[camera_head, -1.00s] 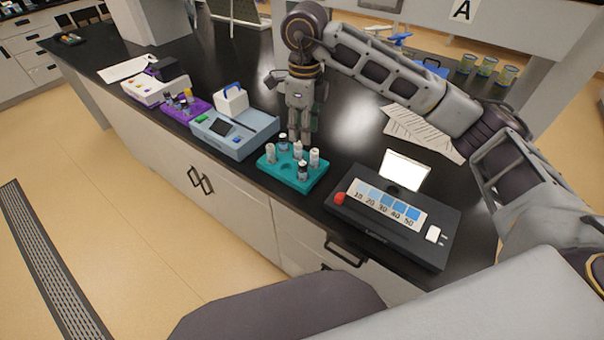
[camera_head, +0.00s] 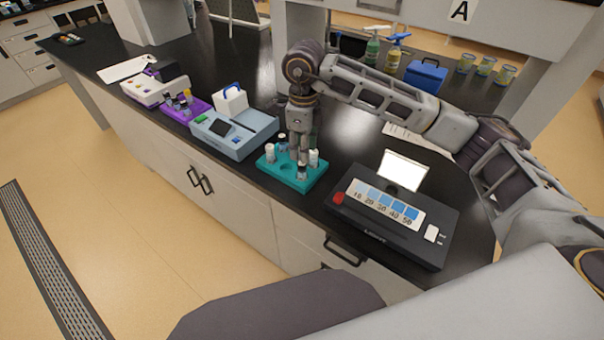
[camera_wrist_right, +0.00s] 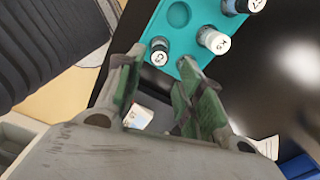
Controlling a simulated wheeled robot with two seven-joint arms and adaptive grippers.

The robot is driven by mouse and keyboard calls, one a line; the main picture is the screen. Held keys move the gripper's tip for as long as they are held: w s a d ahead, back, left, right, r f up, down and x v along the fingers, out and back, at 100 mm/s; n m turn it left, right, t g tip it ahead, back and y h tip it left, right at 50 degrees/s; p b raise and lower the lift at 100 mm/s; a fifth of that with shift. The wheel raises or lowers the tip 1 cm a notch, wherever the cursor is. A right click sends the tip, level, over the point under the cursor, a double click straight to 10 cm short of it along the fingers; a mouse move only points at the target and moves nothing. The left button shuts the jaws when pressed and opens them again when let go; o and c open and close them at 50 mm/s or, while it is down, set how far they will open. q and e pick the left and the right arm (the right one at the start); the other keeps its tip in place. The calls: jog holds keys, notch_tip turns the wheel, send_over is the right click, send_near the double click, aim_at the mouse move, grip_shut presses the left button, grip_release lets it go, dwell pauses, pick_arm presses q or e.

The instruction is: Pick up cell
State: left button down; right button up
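The teal rack (camera_head: 309,184) holds several small capped vials on the black bench. They include a white vial (camera_head: 270,153) at the left and another (camera_head: 314,158) at the right. My right gripper (camera_head: 302,162) points down over the rack's front right part, at a front vial (camera_head: 302,173). In the right wrist view, a vial with a letter on its cap (camera_wrist_right: 158,51) lies between the open fingertips (camera_wrist_right: 160,60). A gap shows beside its cap; contact lower down cannot be told. The gripper hides part of the rack. My left gripper is not in view.
A dark device with a colour scale (camera_head: 388,208) and a white screen (camera_head: 404,170) stands right of the rack. A pale blue instrument (camera_head: 236,144) stands to its left. A blue box (camera_head: 426,76) and bottles (camera_head: 372,48) stand behind.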

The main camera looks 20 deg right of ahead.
aim_at(302, 163)
jog(key=shift+f, duration=0.9)
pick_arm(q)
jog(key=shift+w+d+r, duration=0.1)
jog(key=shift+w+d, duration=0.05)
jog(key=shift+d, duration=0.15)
pick_arm(e)
jog(key=shift+f, duration=0.25)
jog(key=shift+a+f+p, duration=0.2)
jog(key=shift+f+p, duration=0.4)
jog(key=shift+f, duration=1.9)
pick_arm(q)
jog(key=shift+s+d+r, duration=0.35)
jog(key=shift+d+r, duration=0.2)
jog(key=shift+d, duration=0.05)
pick_arm(e)
jog(key=shift+f, duration=0.1)
